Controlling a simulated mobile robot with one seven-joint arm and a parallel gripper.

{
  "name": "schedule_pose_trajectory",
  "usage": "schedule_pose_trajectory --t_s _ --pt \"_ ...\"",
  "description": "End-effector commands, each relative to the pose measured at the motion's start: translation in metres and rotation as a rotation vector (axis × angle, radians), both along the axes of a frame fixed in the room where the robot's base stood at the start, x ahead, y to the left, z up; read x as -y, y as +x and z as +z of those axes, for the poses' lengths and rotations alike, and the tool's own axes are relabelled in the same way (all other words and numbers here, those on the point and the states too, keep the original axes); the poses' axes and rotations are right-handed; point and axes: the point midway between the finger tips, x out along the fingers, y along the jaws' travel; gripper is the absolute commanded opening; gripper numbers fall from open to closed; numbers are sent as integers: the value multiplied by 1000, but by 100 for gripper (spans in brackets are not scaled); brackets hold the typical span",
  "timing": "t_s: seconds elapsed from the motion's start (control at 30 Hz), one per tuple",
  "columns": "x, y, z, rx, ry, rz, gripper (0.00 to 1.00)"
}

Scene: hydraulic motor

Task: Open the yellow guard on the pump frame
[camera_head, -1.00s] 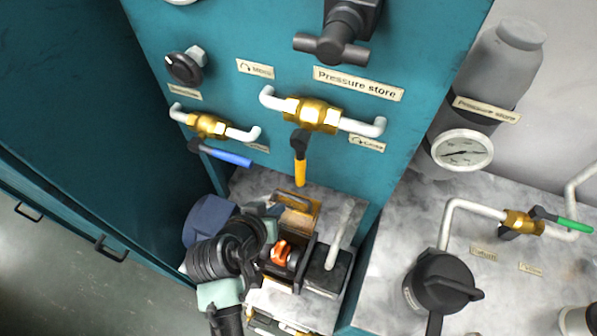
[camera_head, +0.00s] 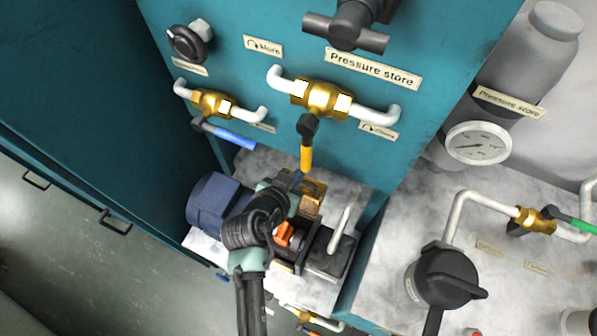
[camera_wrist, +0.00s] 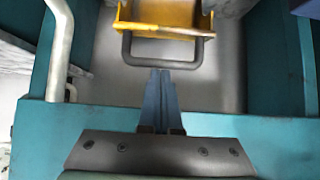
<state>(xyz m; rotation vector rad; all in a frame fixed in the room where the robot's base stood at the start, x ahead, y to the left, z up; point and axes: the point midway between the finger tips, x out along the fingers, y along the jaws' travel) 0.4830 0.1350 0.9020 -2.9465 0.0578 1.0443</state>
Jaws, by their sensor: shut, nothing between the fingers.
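The yellow guard (camera_head: 312,199) is on the pump frame below the teal panel, standing behind an orange part (camera_head: 285,235) that shows uncovered. In the wrist view the guard (camera_wrist: 165,14) is at the top, with a dark U-shaped handle (camera_wrist: 190,63) hanging towards me. My gripper (camera_wrist: 161,72) is shut and empty. Its fingertips are close under the middle of the handle bar; I cannot tell whether they touch it. In the head view my gripper (camera_head: 296,178) is at the guard's upper left, and my arm hides part of the pump frame.
A blue motor (camera_head: 212,198) is left of my arm. A white pipe (camera_head: 345,225) rises at the right of the pump. Above hang a yellow-handled valve (camera_head: 307,157) and a blue-handled valve (camera_head: 232,137). A grey bench with a black-handled valve (camera_head: 447,280) lies to the right.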

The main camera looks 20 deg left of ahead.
Motion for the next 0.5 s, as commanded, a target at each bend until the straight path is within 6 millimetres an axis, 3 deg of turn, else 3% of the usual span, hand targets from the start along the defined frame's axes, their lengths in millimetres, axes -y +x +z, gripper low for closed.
schedule_pose_trajectory --t_s 0.5 --pt "0 10 -8 0 0 0 0"
